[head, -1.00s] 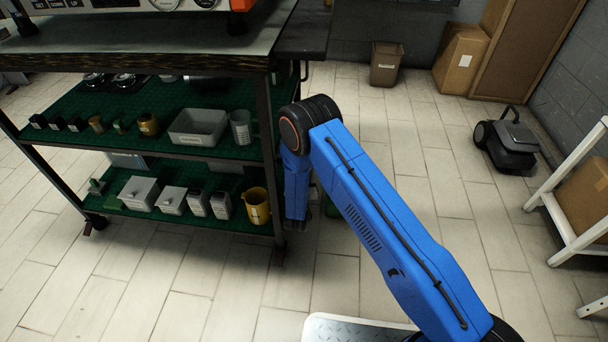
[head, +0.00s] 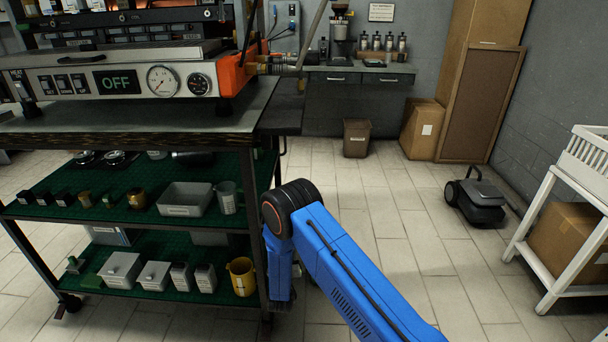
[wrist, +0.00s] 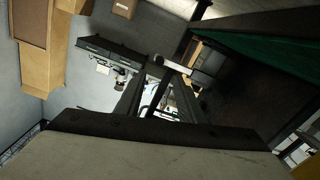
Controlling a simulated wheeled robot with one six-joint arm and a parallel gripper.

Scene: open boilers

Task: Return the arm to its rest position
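My blue arm (head: 335,270) reaches up from the lower right in the head view. It bends at a black joint beside the right end of the shelved cart (head: 262,225). Its blue forearm hangs down from that joint, close to the cart's right leg; I cannot tell whether they touch. The gripper end is hidden in the head view. In the wrist view my gripper (wrist: 158,98) shows as two dark fingers standing apart, with light between them. I see nothing held in it.
The cart carries a boiler machine with an OFF display (head: 117,81) above shelves of small containers. The floor between is clear.

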